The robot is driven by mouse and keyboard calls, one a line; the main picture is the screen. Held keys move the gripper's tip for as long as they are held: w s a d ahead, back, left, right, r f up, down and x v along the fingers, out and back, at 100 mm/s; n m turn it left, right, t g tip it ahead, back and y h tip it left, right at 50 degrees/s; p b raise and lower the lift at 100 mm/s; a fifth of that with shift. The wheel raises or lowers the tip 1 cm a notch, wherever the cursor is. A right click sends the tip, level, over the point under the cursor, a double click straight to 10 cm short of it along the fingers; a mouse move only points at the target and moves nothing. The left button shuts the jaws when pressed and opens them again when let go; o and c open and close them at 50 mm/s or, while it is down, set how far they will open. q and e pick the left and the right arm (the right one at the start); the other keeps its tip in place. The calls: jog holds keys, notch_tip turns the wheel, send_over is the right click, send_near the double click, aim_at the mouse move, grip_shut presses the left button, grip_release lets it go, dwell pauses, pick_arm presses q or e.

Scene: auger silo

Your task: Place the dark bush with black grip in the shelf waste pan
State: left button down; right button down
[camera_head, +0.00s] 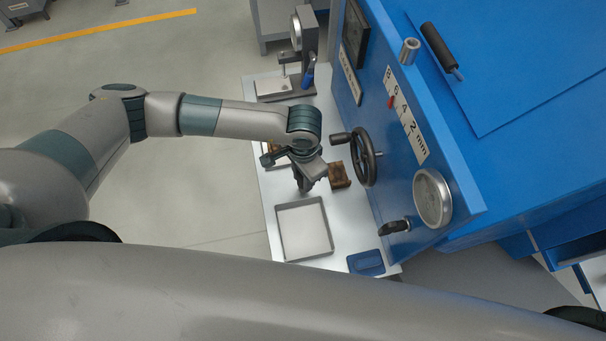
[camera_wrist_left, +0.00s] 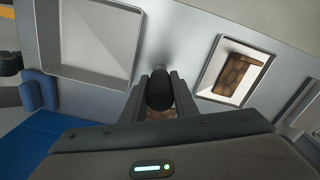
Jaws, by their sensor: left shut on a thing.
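My left gripper (camera_head: 306,186) is over the metal shelf, between the square pan and the smaller tray. In the left wrist view the gripper (camera_wrist_left: 158,88) is shut on the black grip (camera_wrist_left: 158,92) of the bush. The square pan (camera_head: 280,234) is shallow, light grey and empty. It lies nearer the bottom of the head view than the gripper, and at upper left in the left wrist view (camera_wrist_left: 62,30). The held piece is beside the pan, not over it. My right gripper is not in view.
A brown block (camera_head: 340,175) lies right of the gripper, close to the handwheel (camera_head: 364,156) on the blue machine (camera_head: 460,190). A smaller tray (camera_wrist_left: 208,84) holds brown pieces. A blue block (camera_head: 366,262) sits at the shelf's near end; a gauge stand (camera_head: 296,60) stands at the far end.

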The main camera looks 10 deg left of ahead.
pick_arm(q)
jog(key=shift+f+b, duration=0.2)
jog(key=shift+b, duration=0.1)
jog(key=c, duration=1.4)
grip_release()
jog(key=shift+r, duration=0.1)
